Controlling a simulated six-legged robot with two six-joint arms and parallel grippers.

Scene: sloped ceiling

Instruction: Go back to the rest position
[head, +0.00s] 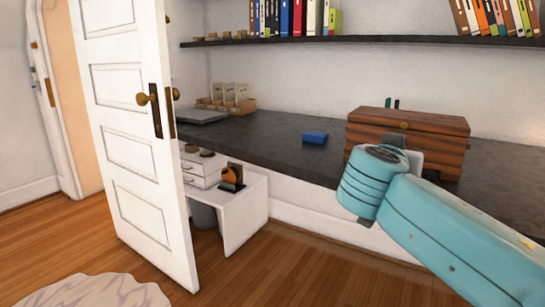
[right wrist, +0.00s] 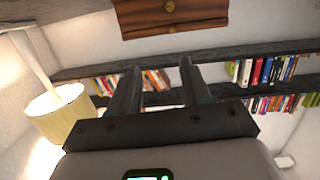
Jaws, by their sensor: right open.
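My right arm, teal, reaches in from the right in the head view and ends in front of the wooden chest on the dark counter. Its gripper is largely hidden there behind the wrist. In the right wrist view my right gripper (right wrist: 160,70) has its two dark fingers apart, with nothing between them. My left arm and gripper are out of view.
The wooden chest (head: 410,135) and a blue box (head: 315,137) are on the dark counter (head: 265,132). A white door (head: 135,155) stands open at left. A low white unit (head: 245,212) is below. A lampshade (right wrist: 58,112) shows in the wrist view.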

